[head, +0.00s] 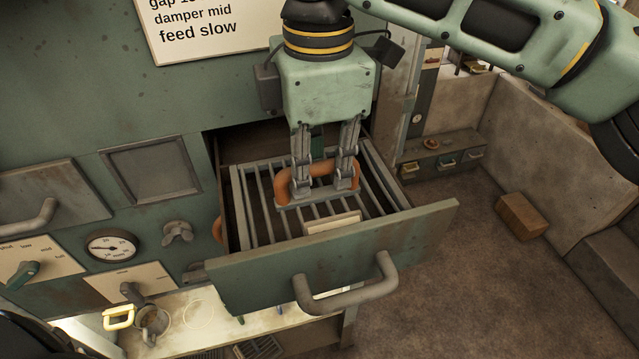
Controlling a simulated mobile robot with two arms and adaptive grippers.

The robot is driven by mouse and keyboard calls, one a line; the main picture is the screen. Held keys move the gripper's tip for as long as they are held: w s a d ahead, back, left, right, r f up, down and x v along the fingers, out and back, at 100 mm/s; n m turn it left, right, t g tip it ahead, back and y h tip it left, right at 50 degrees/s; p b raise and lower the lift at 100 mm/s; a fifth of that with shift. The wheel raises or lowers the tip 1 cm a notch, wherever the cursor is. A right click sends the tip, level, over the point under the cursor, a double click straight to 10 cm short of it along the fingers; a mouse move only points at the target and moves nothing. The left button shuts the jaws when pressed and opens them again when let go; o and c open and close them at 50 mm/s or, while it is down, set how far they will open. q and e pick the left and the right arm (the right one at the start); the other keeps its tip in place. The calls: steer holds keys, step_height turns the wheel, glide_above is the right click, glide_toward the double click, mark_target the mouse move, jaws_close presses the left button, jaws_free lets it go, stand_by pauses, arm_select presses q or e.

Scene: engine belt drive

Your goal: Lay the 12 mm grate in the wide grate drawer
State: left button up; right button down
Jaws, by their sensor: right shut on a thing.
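The wide grate drawer (340,252) is pulled open from the green machine front, with its grey bar handle toward me. A grey barred grate (252,206) with an orange loop handle (283,186) lies within the drawer's outline, roughly level. I cannot tell whether it rests on the drawer floor or hangs just above it. A cream tag (332,222) on its near side has no readable text, so its gap size is unclear. My right gripper (323,188) points down and is shut on the orange handle. My left gripper is not in view.
A gauge (112,246) and knobs are left of the drawer. A brown block (522,216) sits on the floor at right.

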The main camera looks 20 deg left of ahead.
mark_target(314, 194)
steer(key=f, duration=0.1)
steer(key=a+f, duration=0.1)
steer(key=f, duration=0.1)
steer(key=shift+s+f, duration=0.1)
steer(key=shift+d, duration=0.25)
steer(key=c, duration=2.2)
jaws_free()
steer(key=shift+f, duration=0.2)
steer(key=o, duration=0.5)
steer(key=shift+a, duration=0.1)
steer(key=shift+r, duration=0.1)
